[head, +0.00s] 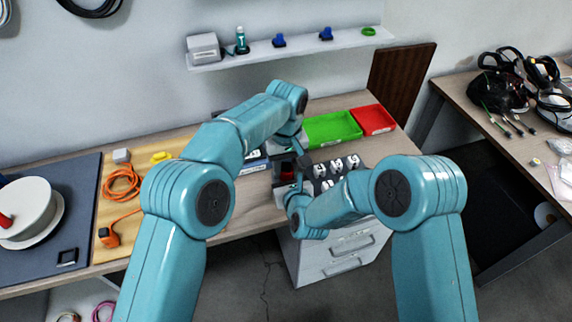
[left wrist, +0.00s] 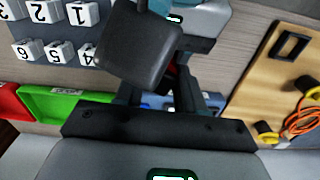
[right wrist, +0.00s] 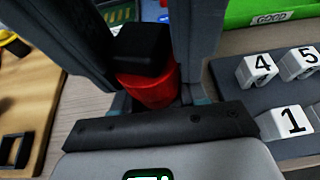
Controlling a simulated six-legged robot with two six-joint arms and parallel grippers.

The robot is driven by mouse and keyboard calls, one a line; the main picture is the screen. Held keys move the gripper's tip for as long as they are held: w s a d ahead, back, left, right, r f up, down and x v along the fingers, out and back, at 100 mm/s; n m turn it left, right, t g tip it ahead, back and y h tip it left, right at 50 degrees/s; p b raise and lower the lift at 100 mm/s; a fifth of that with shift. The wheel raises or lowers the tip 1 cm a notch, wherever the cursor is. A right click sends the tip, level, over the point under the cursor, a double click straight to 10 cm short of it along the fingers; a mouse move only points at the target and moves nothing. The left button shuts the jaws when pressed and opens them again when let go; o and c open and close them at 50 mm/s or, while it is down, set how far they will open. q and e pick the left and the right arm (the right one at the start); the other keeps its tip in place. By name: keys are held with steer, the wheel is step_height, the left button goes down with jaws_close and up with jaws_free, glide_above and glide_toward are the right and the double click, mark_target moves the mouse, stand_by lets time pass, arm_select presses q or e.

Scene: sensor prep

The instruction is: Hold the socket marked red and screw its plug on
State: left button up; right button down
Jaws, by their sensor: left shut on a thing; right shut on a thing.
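The red socket (right wrist: 150,88) is an upright-looking red cylinder between the fingers of my right gripper (head: 293,197); its red side also shows in the head view (head: 287,177). A black blocky plug (right wrist: 143,48) sits against the socket's end, in line with it. I cannot tell how deeply they are joined. My left gripper (head: 288,158) is shut at the plug, just behind the socket in the head view. In the left wrist view a large dark block (left wrist: 140,45) covers most of the left fingertips, and only a sliver of red shows beside it.
Numbered white blocks (head: 337,165) stand on a dark tray close to the right of the grippers. A green bin (head: 332,128) and a red bin (head: 373,119) lie behind. An orange cable (head: 122,183) lies on a wooden board at left. The bench's front edge is close.

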arm_select(q)
steer(key=m, duration=0.2)
steer(key=shift+m, duration=0.4)
steer(key=o, duration=1.2)
steer(key=shift+c, duration=0.2)
steer(key=shift+r, duration=2.3)
steer(key=shift+c, duration=0.4)
